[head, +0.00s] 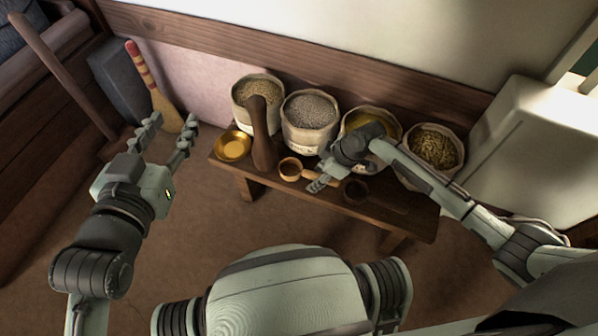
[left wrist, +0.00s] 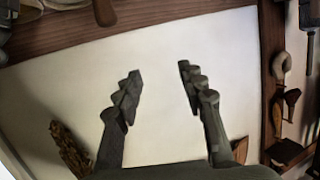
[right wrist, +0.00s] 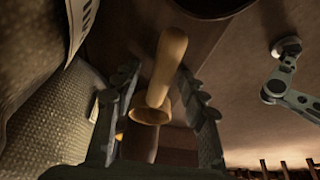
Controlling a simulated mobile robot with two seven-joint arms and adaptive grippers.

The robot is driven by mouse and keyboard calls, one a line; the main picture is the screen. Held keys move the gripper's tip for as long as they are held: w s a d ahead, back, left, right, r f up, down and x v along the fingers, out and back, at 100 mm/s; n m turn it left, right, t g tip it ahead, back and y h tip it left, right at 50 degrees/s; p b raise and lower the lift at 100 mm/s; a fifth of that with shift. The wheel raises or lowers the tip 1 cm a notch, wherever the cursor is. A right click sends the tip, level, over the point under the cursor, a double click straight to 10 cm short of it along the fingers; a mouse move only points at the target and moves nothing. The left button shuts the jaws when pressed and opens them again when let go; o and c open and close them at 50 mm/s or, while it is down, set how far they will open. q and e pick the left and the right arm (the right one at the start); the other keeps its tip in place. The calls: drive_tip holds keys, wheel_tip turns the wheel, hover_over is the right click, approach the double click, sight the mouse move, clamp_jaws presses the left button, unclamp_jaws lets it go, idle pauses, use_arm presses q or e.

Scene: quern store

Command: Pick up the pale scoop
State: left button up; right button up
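The pale scoop (head: 290,169) lies on the wooden bench, its handle pointing right toward my right gripper (head: 320,182). In the right wrist view the pale scoop (right wrist: 168,62) shows its handle and round bowl between the two fingers of my right gripper (right wrist: 157,75). Those fingers are apart, with gaps beside the handle; I see no contact. My left gripper (head: 170,126) is open and empty, left of the bench. In the left wrist view my left gripper (left wrist: 158,82) has only a pale wall between its fingers.
The bench (head: 395,222) also bears a dark scoop (head: 355,190), a brass bowl (head: 233,147) and a tall dark wooden club (head: 262,140). Several filled sacks (head: 309,122) stand behind. A striped paddle (head: 150,85) leans at the left wall. Floor in front is clear.

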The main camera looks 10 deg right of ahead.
clamp_jaws()
